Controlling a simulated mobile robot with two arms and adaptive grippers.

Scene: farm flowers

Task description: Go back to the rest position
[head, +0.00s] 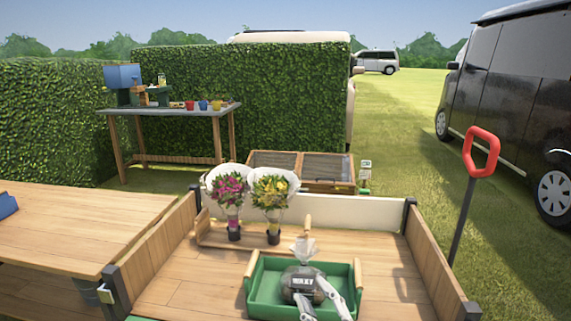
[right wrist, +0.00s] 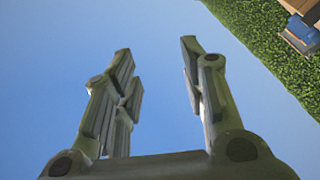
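My right gripper (head: 303,246) shows in the head view in front of the green tray, with its fingers pointing up and away. In the right wrist view the same gripper (right wrist: 158,75) is open, with two fingers well apart and nothing between them. Behind the fingers is mostly blue sky. My left gripper is not in view. A pink bouquet (head: 229,189) and a yellow bouquet (head: 271,193) in white wraps stand upright at the back left of the wooden cart bed, clear of my right gripper.
The green tray (head: 262,295) lies in the walled wooden cart (head: 175,285). A red-handled tool (head: 481,152) stands at the right. A wooden table (head: 75,225) is at the left. A hedge, a potting bench (head: 180,110) and a black van (head: 510,100) are farther off.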

